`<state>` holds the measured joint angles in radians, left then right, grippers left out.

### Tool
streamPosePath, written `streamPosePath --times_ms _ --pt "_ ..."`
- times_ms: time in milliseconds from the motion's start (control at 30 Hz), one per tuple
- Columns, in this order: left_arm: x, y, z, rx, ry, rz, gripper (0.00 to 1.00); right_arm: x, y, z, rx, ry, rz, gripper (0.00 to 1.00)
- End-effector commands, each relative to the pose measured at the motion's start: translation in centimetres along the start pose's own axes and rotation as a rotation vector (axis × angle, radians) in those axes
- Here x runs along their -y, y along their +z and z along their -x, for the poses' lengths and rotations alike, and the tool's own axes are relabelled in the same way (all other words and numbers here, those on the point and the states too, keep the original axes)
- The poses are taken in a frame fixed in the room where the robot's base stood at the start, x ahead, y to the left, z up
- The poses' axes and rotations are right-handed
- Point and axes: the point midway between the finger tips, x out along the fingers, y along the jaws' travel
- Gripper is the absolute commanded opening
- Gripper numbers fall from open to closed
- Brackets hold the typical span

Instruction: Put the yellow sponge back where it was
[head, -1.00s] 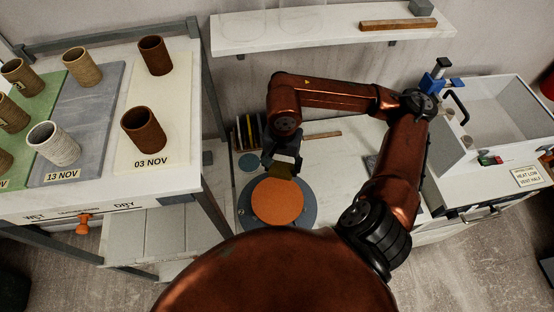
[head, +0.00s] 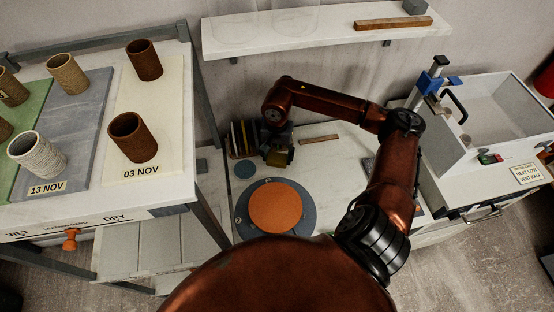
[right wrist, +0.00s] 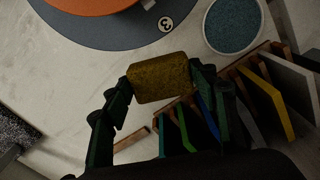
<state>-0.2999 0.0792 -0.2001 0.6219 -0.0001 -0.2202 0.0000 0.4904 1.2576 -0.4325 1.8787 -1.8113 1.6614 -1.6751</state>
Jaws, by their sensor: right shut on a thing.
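The yellow sponge (right wrist: 160,78) is a small dull-yellow block between the fingers of my right gripper (right wrist: 158,85) in the right wrist view. My right gripper is shut on it. In the head view the gripper (head: 278,158) and the sponge (head: 278,159) are above the table, beyond the orange disc and right of the rack of coloured boards. I cannot tell how high the sponge is above the table. My left gripper is not in view.
An orange disc (head: 275,207) lies on a grey wheel (head: 305,210). A round blue-grey pad (head: 245,168) lies left of the gripper. The board rack (head: 243,139) stands close by. A wooden strip (head: 319,139) lies behind. Brown cups (head: 132,137) stand on the left shelf.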

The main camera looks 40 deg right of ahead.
Motion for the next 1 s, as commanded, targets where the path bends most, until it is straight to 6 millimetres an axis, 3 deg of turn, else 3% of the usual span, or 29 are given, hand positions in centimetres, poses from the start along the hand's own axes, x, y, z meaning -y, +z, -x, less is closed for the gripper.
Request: streamPosePath --times_ms 267,533,933,967,1000 --pt "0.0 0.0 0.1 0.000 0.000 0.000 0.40 0.3 -1.3 -1.7 0.001 0.000 -0.001 0.31" --pt "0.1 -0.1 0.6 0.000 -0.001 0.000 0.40 0.3 -1.7 -5.0 0.001 0.000 0.000 0.31" --pt "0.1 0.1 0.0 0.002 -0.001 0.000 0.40 0.3 -1.7 -5.7 -0.001 0.001 0.001 0.31" --pt "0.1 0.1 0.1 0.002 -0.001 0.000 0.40 0.3 -1.7 -5.6 -0.001 0.001 0.001 0.55" --pt "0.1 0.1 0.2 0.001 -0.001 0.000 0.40 0.3 -1.7 -5.5 -0.001 0.001 0.001 0.58"
